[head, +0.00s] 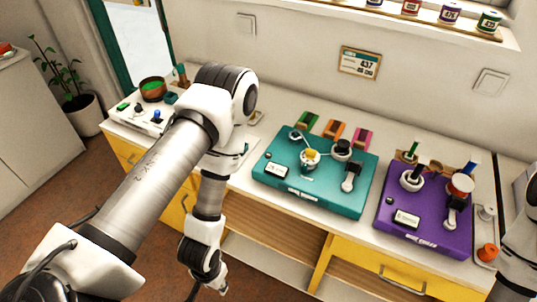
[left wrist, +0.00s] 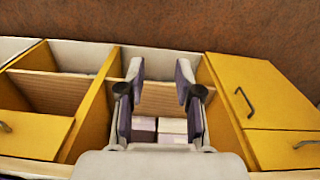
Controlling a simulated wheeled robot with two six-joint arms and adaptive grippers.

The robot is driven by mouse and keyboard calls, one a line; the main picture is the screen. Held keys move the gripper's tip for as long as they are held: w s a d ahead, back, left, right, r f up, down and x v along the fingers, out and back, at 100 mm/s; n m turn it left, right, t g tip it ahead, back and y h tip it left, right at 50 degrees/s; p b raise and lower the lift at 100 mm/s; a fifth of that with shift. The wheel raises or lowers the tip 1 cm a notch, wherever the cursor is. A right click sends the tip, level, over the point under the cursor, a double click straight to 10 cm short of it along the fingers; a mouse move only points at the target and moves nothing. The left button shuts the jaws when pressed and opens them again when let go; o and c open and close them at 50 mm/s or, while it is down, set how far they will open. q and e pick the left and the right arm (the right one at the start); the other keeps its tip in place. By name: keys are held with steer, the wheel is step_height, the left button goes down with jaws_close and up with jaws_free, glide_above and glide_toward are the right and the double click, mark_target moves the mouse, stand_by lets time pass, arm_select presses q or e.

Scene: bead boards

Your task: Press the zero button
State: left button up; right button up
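A teal board (head: 325,195) lies on the counter with a small white display (head: 275,170) and a small dark button (head: 268,155) beside it. A purple board (head: 425,236) to its right has a similar display (head: 406,218) and a small dark button (head: 390,200). I cannot read which control is marked zero. My left gripper shows in the left wrist view (left wrist: 160,82), with its two fingers apart and nothing between them. In the head view it hangs low in front of the counter, left of the teal board, touching neither board. My right gripper is out of view.
Green, orange and pink blocks (head: 334,129) stand behind the teal board. A white panel with knobs (head: 140,118) and a brown bowl (head: 152,84) are at the counter's left. Yellow drawers (head: 365,265) and open shelves lie below the counter. An orange spool (head: 487,253) is at the right.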

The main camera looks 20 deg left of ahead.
arm_select(q)
steer(key=c, duration=0.5)
steer(key=shift+w, duration=0.15)
jaws_close()
steer(key=w+a+r+t+b, duration=0.1)
steer(key=w+r+t+b, duration=0.1)
steer(key=w+b, duration=0.5)
steer(key=w+a+r+m+t+b, duration=0.1)
steer(key=w+t+b, duration=0.4)
steer(key=w, duration=0.5)
steer(key=w+a+r+t+b, duration=0.1)
steer(key=w+r+t+b, duration=0.3)
steer(key=w+b, duration=0.4)
steer(key=shift+w+m+b, duration=0.3)
steer(key=shift+w+b, duration=0.1)
steer(key=shift+b, duration=0.2)
step_height(320, 180, up, 10)
steer(key=w+a+t+b, duration=0.1)
steer(key=w+t+b, duration=0.1)
steer(key=t+b, duration=0.2)
steer(key=shift+n+h+b, duration=0.3)
steer(key=shift+n+b, duration=0.1)
steer(key=shift+b, duration=0.75)
